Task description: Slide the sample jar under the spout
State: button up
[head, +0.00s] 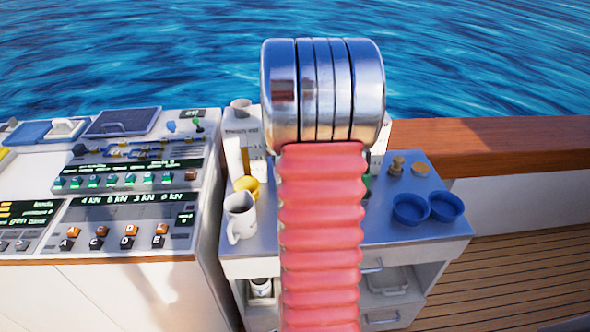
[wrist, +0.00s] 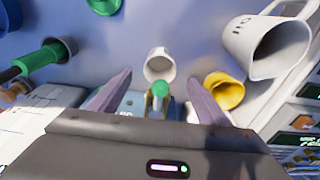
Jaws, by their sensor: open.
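A small white cup-like jar (wrist: 159,66), probably the sample jar, stands on the grey worktop in the wrist view. My gripper (wrist: 160,75) is open, its two fingers apart on either side of the view of the jar. I cannot tell whether either finger touches it. A green ball-topped knob (wrist: 160,89) stands in front of the jar, above a blue part (wrist: 131,103). I cannot make out a spout for certain. In the head view my arm hides the jar and my fingers.
A white mug (head: 240,217) and a yellow cup (head: 247,186) stand at the worktop's left; they show at right in the wrist view. A green cylinder (wrist: 48,59) is at left there. Two blue bowls (head: 410,208) (head: 446,206) and a brass piece (head: 397,166) stand right of my arm.

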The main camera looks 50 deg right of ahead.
jog(key=f, duration=0.8)
jog(key=shift+w+d, duration=0.35)
jog(key=shift+d, duration=0.05)
jog(key=shift+c, duration=0.4)
jog(key=c, duration=1.3)
jog(key=shift+w+d, duration=1.05)
jog(key=shift+d, duration=0.1)
jog(key=o, duration=1.4)
